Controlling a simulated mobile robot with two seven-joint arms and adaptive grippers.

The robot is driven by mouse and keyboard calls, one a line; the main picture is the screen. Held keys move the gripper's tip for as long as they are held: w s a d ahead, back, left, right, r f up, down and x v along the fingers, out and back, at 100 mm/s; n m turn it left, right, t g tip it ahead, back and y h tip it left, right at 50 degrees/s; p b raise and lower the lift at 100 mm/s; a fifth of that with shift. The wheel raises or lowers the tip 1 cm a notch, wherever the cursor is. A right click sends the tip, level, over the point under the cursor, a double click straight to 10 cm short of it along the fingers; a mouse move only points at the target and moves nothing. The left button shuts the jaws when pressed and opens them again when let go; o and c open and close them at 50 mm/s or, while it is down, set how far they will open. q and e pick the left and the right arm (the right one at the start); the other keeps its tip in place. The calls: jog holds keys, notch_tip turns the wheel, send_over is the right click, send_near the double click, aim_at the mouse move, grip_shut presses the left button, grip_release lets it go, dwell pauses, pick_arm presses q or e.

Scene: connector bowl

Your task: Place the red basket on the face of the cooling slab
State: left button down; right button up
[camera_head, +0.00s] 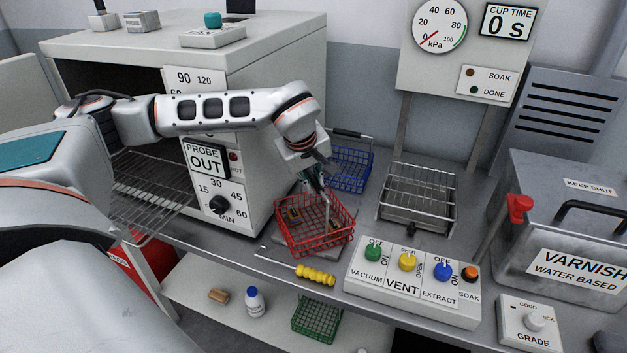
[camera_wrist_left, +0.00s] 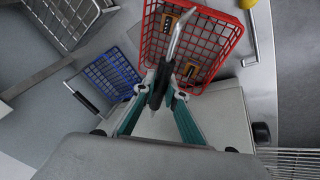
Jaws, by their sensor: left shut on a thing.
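The red wire basket (camera_head: 311,236) is at the middle of the bench, and it also shows in the wrist view (camera_wrist_left: 210,40). Small dark and orange parts lie in it. My left gripper (camera_head: 319,182) is above the basket, its fingers (camera_wrist_left: 160,90) shut on the basket's upright handle. A grey slab (camera_head: 341,246), which looks like the cooling slab, shows below and beside the basket, mostly hidden by it. I cannot tell whether the basket touches it. My right gripper is in neither view.
A blue basket (camera_head: 350,170) stands behind, and a wire rack (camera_head: 417,198) is to the right. The oven (camera_head: 245,190) is close on the left. A control panel (camera_head: 412,288) and a yellow-handled hook (camera_head: 316,275) lie in front. A green basket (camera_head: 316,320) is on the lower shelf.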

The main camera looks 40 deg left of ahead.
pick_arm(q)
jog(key=c, duration=2.1)
grip_release()
jog(key=shift+r, duration=0.3)
jog(key=v, duration=1.1)
jog(key=shift+s+r, duration=0.25)
jog(key=shift+d, duration=0.1)
